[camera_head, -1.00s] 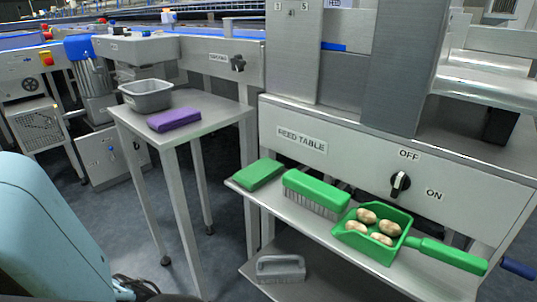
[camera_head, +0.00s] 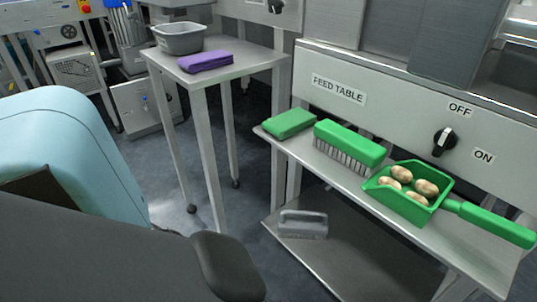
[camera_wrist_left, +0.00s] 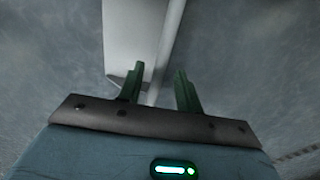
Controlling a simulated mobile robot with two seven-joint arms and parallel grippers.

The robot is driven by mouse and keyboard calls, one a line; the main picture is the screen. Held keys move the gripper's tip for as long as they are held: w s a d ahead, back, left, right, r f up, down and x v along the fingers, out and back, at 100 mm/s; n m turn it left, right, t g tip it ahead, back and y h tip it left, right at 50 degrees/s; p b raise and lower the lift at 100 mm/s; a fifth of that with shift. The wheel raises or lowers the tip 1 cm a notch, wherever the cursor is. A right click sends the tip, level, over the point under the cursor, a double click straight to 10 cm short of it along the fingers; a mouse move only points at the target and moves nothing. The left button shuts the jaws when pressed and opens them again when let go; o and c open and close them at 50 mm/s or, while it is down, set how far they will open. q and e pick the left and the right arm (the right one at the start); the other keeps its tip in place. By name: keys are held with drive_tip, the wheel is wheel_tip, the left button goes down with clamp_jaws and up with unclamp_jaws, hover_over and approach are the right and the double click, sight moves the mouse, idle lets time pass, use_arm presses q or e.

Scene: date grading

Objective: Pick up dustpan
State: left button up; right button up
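The green dustpan (camera_head: 448,200) lies on the narrow metal shelf under the feed table panel, at the right of the head view. Several brown-and-cream dates or similar oval pieces (camera_head: 426,188) lie in its pan. Its handle (camera_head: 497,223) points to the right. My left gripper (camera_wrist_left: 160,88) shows in the left wrist view with its two dark green fingers apart and nothing between them. Floor and a pale metal piece lie beyond the fingers. My left arm fills the lower left of the head view, well left of the dustpan. My right gripper is not in view.
A green brush (camera_head: 349,145) and a green pad (camera_head: 289,124) lie left of the dustpan on the shelf (camera_head: 400,225). A grey brush (camera_head: 303,224) is on the lower shelf. A side table (camera_head: 243,63) holds a grey tub (camera_head: 180,38) and purple pad (camera_head: 206,62).

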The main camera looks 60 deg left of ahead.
use_arm(q)
wheel_tip(320, 180, down, 3)
drive_tip(key=shift+r+b, duration=0.1)
drive_tip(key=shift+b, duration=0.6)
drive_tip(key=shift+s, duration=0.1)
clamp_jaws()
